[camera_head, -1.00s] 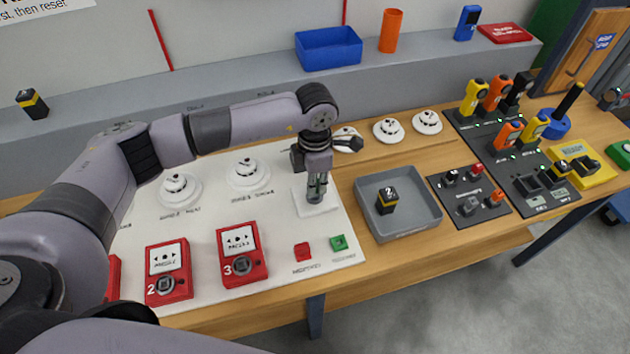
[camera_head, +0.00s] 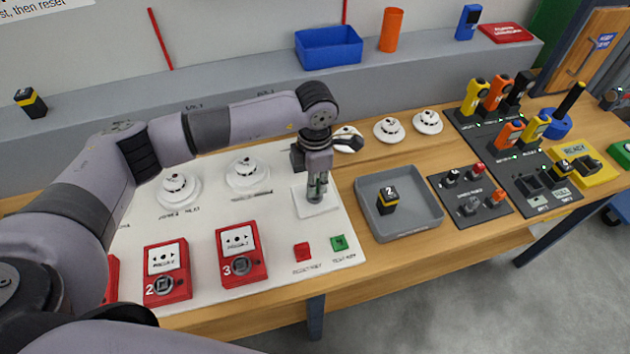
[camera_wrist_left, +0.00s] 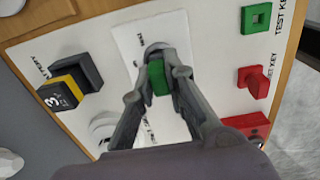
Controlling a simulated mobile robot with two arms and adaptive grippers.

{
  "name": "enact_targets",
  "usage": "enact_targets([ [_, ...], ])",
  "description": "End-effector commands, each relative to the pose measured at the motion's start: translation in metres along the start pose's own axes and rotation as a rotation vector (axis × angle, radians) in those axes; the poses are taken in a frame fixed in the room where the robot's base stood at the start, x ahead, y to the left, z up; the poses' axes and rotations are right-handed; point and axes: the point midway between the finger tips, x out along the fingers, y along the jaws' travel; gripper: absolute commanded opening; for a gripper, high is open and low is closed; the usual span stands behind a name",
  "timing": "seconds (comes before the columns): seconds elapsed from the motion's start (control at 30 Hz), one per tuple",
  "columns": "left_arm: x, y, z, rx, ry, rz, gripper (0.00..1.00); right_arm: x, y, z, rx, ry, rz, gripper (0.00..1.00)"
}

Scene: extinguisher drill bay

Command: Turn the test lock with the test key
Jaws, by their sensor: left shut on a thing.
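My left gripper (camera_head: 317,195) points down over a white plate (camera_head: 322,207) on the white panel. In the left wrist view my left gripper (camera_wrist_left: 160,82) is shut on the green test key (camera_wrist_left: 157,78). The key is at the grey round test lock (camera_wrist_left: 157,48) on the white plate. The fingers hide much of the key and lock, so I cannot tell how deep the key sits or how far it is turned. The green test key holder (camera_head: 339,242) shows an empty square opening in the left wrist view (camera_wrist_left: 258,17). My right gripper is not in view.
The red reset key (camera_wrist_left: 254,81) stands beside the green holder. Red call points (camera_head: 241,255) line the panel's front, and white detectors (camera_head: 247,173) stand behind. A grey tray (camera_head: 408,232) with a battery block (camera_head: 387,201) lies right of the panel.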

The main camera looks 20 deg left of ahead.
Motion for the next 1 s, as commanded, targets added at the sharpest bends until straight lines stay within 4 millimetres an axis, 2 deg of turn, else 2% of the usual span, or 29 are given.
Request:
enact_targets([
  [1.0,0.0076,0.0003,0.0000,0.000,0.000,0.000,0.00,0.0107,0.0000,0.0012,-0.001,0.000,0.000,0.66],
])
